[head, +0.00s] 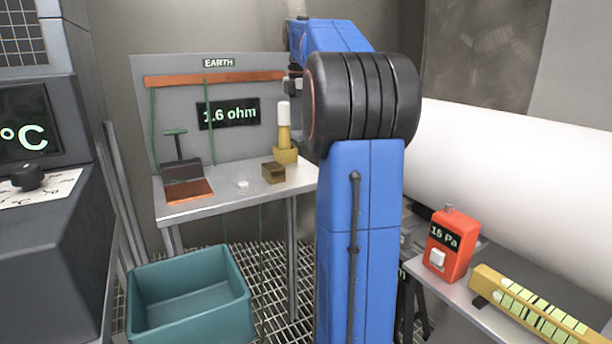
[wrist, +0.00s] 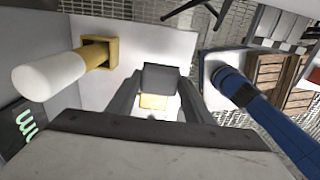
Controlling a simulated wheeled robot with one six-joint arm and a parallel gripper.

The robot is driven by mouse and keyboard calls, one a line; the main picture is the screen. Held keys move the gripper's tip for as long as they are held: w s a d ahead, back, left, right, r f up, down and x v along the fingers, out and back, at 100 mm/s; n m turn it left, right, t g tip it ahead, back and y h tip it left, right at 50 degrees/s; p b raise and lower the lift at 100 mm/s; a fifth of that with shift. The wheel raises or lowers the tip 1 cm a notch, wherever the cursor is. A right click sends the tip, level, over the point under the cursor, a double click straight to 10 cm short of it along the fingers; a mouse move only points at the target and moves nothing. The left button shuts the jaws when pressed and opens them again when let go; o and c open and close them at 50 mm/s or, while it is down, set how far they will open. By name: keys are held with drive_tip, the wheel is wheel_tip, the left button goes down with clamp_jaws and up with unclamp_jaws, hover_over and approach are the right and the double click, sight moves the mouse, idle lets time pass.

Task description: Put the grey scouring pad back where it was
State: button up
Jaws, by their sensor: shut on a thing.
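In the wrist view my gripper (wrist: 160,84) is shut on a dark grey block, which looks like the grey scouring pad (wrist: 160,76). A small orange-tan patch shows between the fingers just below the pad; I cannot tell what it is. Pale bench surface lies behind the pad, and I cannot judge the gap to it. In the head view my blue arm hides the pad and most of the gripper. A small brown box (head: 273,173) sits on the bench (head: 235,196), in front of a yellow stand (head: 285,155) that holds a white-topped cylinder. The stand also shows in the wrist view (wrist: 99,55).
A copper plate (head: 188,191), a dark green-handled clamp (head: 181,165) and a small white piece (head: 242,185) are on the bench. A teal bin (head: 190,305) stands below. An orange meter (head: 450,246) and yellow strip (head: 535,305) are at right. Wooden crates (wrist: 267,75) show in the wrist view.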

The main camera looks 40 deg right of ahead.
drive_tip(key=shift+s+d+f, duration=0.1)
drive_tip(key=shift+s+d, duration=0.45)
drive_tip(key=shift+f, duration=4.9)
drive_tip(key=shift+f, duration=0.15)
drive_tip(key=o, duration=1)
wheel_tip(320, 180, up, 12)
drive_tip(key=shift+d+f, duration=0.1)
drive_tip(key=shift+f, duration=0.15)
drive_tip(key=shift+r, duration=0.45)
